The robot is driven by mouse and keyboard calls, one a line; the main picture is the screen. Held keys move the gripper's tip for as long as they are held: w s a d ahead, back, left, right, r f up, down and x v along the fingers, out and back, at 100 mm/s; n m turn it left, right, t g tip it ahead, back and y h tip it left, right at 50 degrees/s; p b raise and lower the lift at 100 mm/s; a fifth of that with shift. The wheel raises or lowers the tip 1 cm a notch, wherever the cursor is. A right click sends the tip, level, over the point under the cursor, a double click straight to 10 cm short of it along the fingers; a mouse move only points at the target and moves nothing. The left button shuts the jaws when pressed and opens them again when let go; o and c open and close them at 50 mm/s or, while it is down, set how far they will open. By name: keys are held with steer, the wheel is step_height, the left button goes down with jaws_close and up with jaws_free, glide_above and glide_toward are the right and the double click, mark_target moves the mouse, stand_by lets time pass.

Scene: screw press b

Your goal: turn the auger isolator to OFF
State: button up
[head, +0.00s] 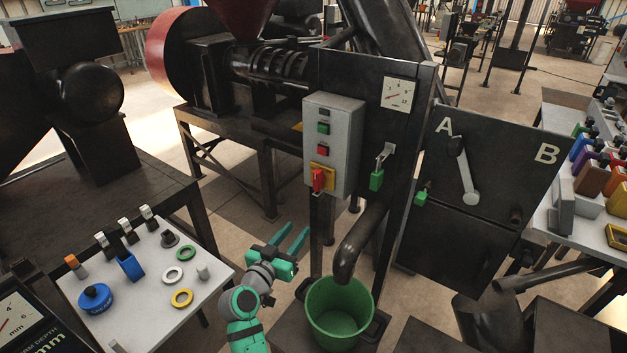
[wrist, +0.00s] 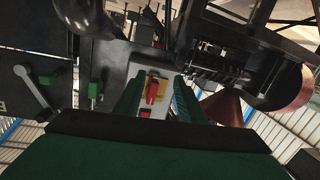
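The isolator is a red rotary handle (head: 318,181) on a yellow plate, low on the front of a grey control box (head: 346,125). Its handle points roughly up and down. Any ON or OFF lettering is too small to read. My gripper (head: 292,238) is open and empty, below and to the left of the box, apart from it. In the wrist view, which looks upside down, the red handle (wrist: 152,90) shows between the two green fingers (wrist: 157,98), some distance beyond them.
A green bucket (head: 340,312) stands below a dark curved spout (head: 358,245), right of my gripper. A light table (head: 140,290) with rings and small parts is at left. A green-handled lever (head: 377,180) hangs right of the box. The space before the box looks clear.

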mark_target(315, 177)
steer(key=w+r+m+h, duration=0.3)
steer(key=w+r, duration=0.1)
steer(key=r, duration=0.6)
steer(key=shift+g, duration=0.4)
steer(key=x, duration=1)
steer(key=shift+w+a, duration=0.1)
jaws_close()
